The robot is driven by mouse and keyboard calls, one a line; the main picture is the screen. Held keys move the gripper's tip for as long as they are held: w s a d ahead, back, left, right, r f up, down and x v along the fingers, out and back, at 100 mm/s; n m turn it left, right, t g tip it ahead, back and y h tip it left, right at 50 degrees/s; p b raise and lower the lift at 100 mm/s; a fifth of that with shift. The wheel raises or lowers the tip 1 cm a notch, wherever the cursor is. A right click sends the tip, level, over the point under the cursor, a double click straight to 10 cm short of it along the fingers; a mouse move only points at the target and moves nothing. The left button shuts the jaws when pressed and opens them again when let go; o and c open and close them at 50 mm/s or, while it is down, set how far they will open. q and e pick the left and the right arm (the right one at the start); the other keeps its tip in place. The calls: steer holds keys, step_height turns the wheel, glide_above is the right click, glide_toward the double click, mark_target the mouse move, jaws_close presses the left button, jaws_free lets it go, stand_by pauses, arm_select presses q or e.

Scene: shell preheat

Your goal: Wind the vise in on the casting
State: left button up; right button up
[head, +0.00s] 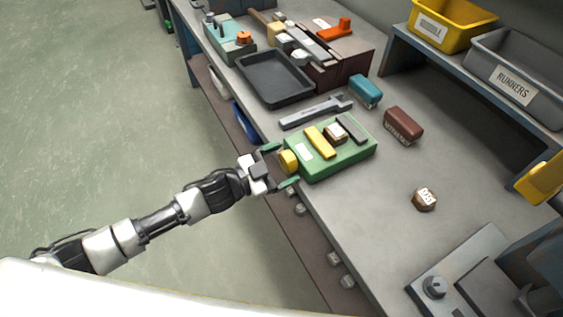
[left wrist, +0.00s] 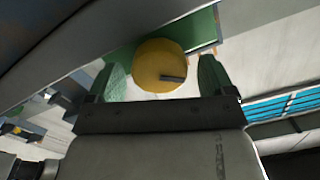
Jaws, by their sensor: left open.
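The green vise (head: 337,164) sits at the bench's left edge, with a yellow jaw (head: 320,142) and a dark grey jaw (head: 351,130). A small brown casting with a pale top (head: 336,132) sits between the jaws. I cannot tell whether the yellow jaw touches it. The vise's round yellow knob (head: 288,160) faces my left gripper (head: 280,165). That gripper is open, its green fingers on either side of the knob. In the left wrist view the knob (left wrist: 155,62), with a dark mark, lies between the fingertips, apparently not clamped. My right gripper is not in view.
A grey bar tool (head: 315,112) lies behind the vise, and a black tray (head: 274,80) is farther back. A blue block (head: 365,91), a maroon block (head: 403,125) and a small labelled casting (head: 425,199) stand to the right. Bench space in front of the vise is clear.

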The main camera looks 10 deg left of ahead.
arm_select(q)
steer(key=shift+s+a+f, duration=0.15)
steer(key=shift+s+a, duration=0.2)
steer(key=shift+a, duration=0.1)
steer(key=b+v, duration=0.1)
steer(key=v, duration=0.8)
steer(key=shift+s+a, duration=0.2)
steer(key=shift+a, duration=0.1)
